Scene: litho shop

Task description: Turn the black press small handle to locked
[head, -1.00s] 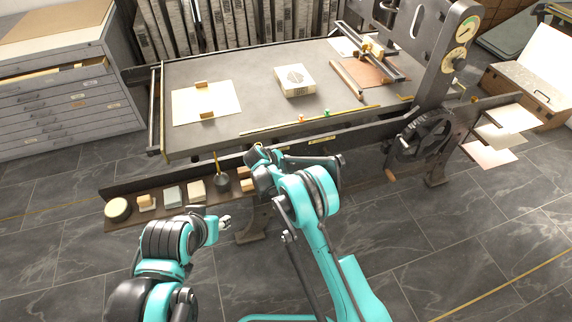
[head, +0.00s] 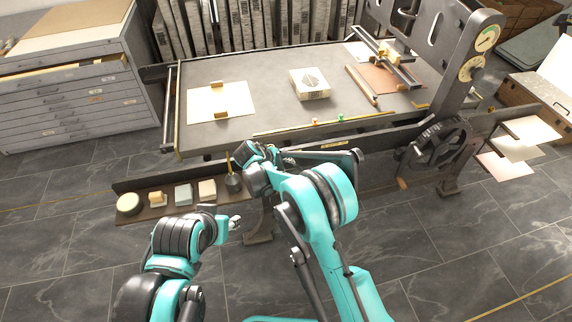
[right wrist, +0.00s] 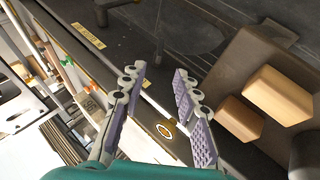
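The black press (head: 285,75) fills the middle of the head view, with a dark rail along its front. My right gripper (head: 241,150) is at this front rail, above the tray. In the right wrist view my right gripper (right wrist: 158,108) is open, its grey ribbed fingers apart. A thin pale rod with a brass ring end, likely the small handle (right wrist: 165,129), shows between the fingers. I cannot tell whether they touch it, nor its lock position. My left gripper (head: 236,222) hangs below the tray, apart from the press; its opening is too small to tell.
The front tray (head: 142,194) holds several blocks, a round tin (head: 129,204) and a dark cup (head: 233,183). Wooden blocks (right wrist: 278,95) lie beside my right gripper. A spoked wheel (head: 440,145) stands at the press's right. A grey drawer cabinet (head: 85,105) stands left. The front floor is clear.

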